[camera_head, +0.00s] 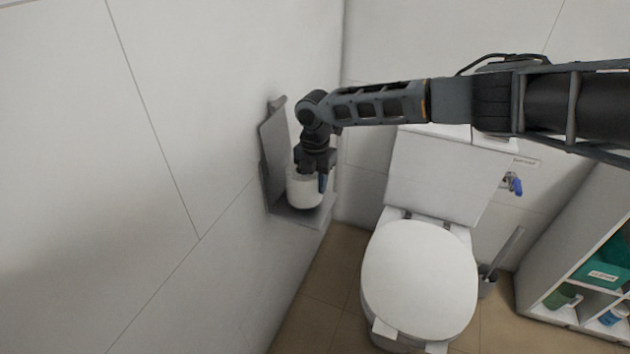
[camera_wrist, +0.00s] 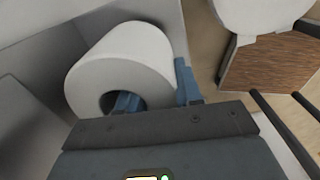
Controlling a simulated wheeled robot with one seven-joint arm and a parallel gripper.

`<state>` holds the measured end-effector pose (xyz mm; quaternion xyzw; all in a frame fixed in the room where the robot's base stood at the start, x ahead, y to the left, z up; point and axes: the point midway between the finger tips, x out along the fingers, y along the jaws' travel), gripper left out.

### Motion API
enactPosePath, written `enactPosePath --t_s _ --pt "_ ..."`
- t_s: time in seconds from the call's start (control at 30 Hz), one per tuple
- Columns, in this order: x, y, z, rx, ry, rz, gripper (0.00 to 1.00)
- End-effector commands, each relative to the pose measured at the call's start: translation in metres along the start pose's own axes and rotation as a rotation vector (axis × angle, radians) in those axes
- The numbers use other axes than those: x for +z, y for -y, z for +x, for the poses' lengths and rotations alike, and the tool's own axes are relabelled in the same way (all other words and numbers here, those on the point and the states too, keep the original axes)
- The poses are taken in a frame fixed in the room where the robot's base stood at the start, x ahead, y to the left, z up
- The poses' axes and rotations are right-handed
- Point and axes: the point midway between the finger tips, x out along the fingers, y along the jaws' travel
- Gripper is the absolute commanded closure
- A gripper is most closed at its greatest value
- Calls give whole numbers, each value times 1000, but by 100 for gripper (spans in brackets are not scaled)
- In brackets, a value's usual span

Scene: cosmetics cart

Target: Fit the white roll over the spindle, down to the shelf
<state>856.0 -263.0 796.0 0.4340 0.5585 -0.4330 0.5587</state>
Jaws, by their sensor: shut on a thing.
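The white roll (camera_head: 303,192) is in my gripper (camera_head: 314,178), over the grey wall shelf (camera_head: 310,217) in the head view. In the wrist view the roll (camera_wrist: 135,48) shows its open core facing the camera. One blue finger of my gripper (camera_wrist: 156,92) is inside the core and the other lies along its outer side, so the jaws pinch the roll's wall. The roll looks about upright and close to the shelf; I cannot tell whether it touches it. The spindle is not visible in either view.
A grey back plate (camera_head: 273,150) rises behind the roll against the left wall. A white toilet (camera_head: 420,270) stands to the right, with a brush holder (camera_head: 488,280) beside it. A white shelf unit (camera_head: 560,245) with bottles and a teal box is at the far right.

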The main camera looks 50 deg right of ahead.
Motion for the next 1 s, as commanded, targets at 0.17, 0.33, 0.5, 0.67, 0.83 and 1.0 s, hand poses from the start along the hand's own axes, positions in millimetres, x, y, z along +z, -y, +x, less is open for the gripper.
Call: enactPosePath --t_s 0.17,0.33,0.5,0.67,0.83,1.0 --pt "0 0 4 0 0 0 98" --pt "0 0 4 0 0 0 56" --pt "0 0 4 1 0 0 40" --pt "0 0 4 0 0 0 36" --pt "0 0 2 1 0 -1 36" --pt "1 0 -20 3 2 -1 36"
